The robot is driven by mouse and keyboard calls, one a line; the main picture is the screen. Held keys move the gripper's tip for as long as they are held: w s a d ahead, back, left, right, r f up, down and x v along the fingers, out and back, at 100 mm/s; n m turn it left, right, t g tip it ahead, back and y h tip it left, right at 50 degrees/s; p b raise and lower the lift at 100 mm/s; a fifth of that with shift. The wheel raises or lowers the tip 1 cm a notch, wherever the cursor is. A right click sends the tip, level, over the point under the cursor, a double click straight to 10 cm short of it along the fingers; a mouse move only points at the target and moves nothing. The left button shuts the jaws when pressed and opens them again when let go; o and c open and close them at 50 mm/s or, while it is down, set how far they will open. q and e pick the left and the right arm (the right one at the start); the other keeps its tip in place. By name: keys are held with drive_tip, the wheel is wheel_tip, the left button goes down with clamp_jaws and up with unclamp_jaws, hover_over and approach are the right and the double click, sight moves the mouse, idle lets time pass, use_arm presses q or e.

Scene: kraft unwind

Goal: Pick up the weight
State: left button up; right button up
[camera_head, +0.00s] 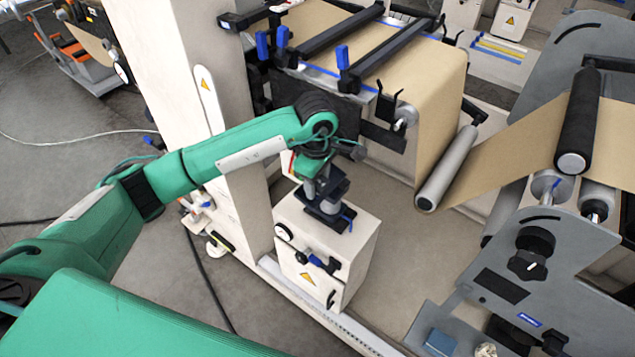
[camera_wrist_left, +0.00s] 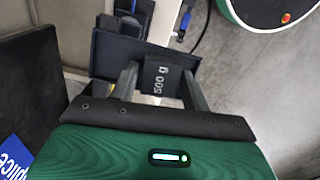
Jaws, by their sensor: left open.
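The weight (camera_wrist_left: 163,78) is a dark block marked "500 g" and shows in the left wrist view. It stands between the two fingers of my left gripper (camera_wrist_left: 160,88). The fingers are open, one on each side of it, and I cannot tell whether either touches it. Beyond the weight is a dark flat tray or plate (camera_wrist_left: 108,55). In the head view my left gripper (camera_head: 326,196) points down at the top of a white cabinet (camera_head: 358,240), over dark items there. The weight cannot be made out in that view. My right gripper is not in view.
A machine column (camera_head: 215,110) stands left of and behind the cabinet. The kraft paper web (camera_head: 430,85) and a roller (camera_head: 447,168) are to the right. Grey machine plates (camera_head: 540,250) stand at the far right. Floor (camera_head: 405,235) is clear between the cabinet and these plates.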

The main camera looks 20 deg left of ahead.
use_arm(q)
drive_tip(key=c, duration=1)
clamp_jaws()
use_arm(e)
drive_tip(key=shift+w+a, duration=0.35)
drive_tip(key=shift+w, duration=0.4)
use_arm(q)
drive_tip(key=shift+r, duration=0.1)
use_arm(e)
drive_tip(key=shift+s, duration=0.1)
